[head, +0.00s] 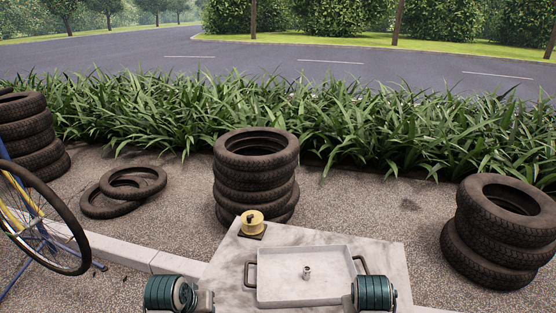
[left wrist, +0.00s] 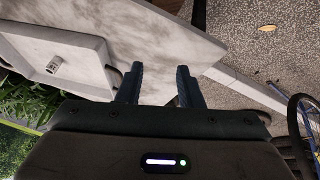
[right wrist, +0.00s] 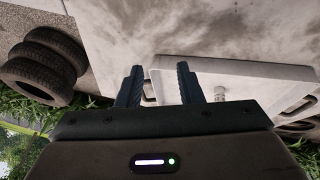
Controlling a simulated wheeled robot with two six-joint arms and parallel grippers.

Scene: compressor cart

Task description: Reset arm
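My left gripper (left wrist: 158,80) is open and empty, its two dark blue fingers apart over the pale worktop's edge. My right gripper (right wrist: 158,78) is also open and empty, with the tray behind its fingers. In the head view, teal ribbed parts of my arms show at the bottom left and bottom right of the worktop (head: 228,258); the fingertips cannot be made out there. A pale tray (head: 325,295) with dark handles lies on the worktop. A small metal fitting (head: 307,272) stands upright in it; it also shows in the left wrist view (left wrist: 54,64).
A yellow spool-like part (head: 252,223) sits on a dark base at the worktop's back left corner. Tyre stacks stand behind (head: 256,180), at right (head: 505,235) and far left (head: 30,135). A bicycle wheel (head: 40,220) is at left. Grass lies beyond.

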